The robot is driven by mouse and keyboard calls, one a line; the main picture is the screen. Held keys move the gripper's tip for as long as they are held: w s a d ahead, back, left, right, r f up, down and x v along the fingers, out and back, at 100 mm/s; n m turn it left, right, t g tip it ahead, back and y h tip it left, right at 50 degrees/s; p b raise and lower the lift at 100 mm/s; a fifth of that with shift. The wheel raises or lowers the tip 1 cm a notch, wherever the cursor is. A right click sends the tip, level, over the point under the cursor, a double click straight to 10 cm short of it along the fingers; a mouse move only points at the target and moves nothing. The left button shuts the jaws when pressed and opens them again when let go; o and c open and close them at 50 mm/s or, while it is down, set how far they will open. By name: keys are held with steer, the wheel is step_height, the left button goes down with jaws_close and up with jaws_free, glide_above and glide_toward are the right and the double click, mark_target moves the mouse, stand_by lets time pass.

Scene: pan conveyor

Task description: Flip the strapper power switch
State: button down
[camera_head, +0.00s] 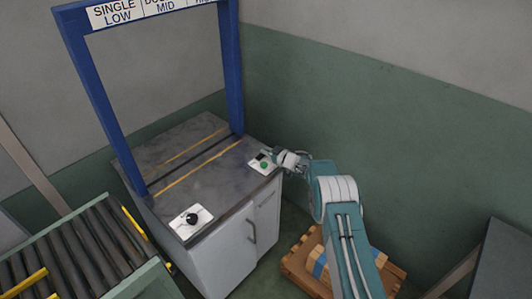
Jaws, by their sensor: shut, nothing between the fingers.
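The strapper (195,150) is a grey-topped cabinet with a blue arch over it. A small white panel (254,165) sits on its top near the right corner. The panel carries a green button (264,165) and a dark part (261,156) that looks like a switch. My gripper (278,154) reaches in from the right and is at the panel, beside the dark part. It is shut and holds nothing. Whether it touches the switch, and the switch's position, I cannot tell. A second white panel with a black knob (191,218) is at the front left corner.
A roller conveyor (75,250) stands at the lower left. A wooden pallet (297,262) with a blue-and-tan load lies on the floor under my arm. A green-grey wall (350,130) is close behind.

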steer(key=shift+f, duration=0.35)
